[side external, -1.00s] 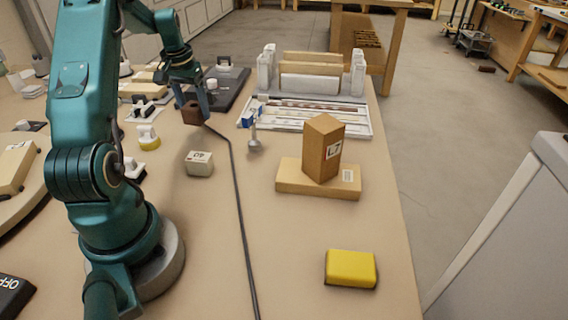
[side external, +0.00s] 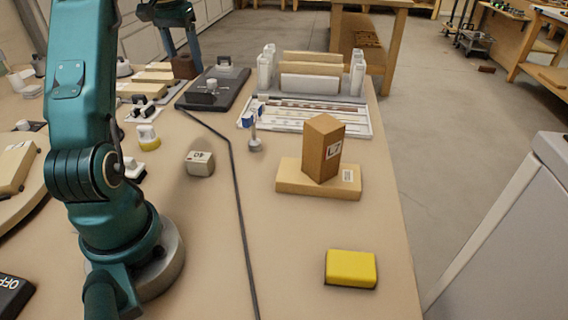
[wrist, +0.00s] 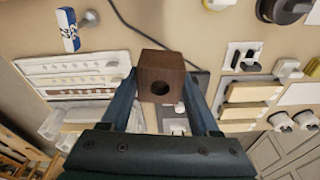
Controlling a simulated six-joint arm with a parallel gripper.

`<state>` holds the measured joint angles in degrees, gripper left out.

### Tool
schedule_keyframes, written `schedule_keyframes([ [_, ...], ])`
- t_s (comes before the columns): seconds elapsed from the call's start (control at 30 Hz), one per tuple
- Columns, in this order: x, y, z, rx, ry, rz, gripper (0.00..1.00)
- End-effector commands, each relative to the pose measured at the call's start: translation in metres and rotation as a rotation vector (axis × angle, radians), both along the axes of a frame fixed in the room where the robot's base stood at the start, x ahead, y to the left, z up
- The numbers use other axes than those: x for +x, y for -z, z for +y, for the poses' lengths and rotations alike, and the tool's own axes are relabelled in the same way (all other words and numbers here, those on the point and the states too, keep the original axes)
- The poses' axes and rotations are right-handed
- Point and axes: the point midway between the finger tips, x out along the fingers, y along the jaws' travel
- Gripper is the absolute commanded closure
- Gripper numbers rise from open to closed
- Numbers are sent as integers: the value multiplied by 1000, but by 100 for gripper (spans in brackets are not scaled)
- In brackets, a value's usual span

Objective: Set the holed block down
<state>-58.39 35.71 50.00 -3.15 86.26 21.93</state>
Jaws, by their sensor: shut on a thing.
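The holed block (side external: 184,67) is a small dark brown cube. My gripper (side external: 183,58) is shut on it, at the far left part of the bench in the side view. In the wrist view the block (wrist: 161,64) sits between the two fingers of my gripper (wrist: 162,80), with a round dark hole in the face toward the camera. The block looks held above the bench, near the dark board (side external: 232,84). How high it hangs I cannot tell.
A white tray (side external: 366,125) of strips and a rack lie right of the dark board. A black cable (side external: 236,190) crosses the bench. A grey block (side external: 200,163), a tall brown block (side external: 322,148) on a tan slab, and a yellow block (side external: 351,268) stand nearer.

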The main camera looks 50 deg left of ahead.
Motion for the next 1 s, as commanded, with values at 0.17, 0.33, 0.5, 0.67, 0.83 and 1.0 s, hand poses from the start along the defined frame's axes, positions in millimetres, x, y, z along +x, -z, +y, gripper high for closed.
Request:
schedule_keyframes([
  [0.17,19,-6,-33,-2,113,0,94],
  [0.33,34,-11,-70,-2,232,-1,94],
  [0.5,46,-17,-120,-2,395,-1,94],
  [0.67,47,-21,-193,0,629,0,94],
  [0.83,25,-20,-269,0,899,-1,94],
  [1.0,-10,-13,-325,0,1138,-2,94],
])
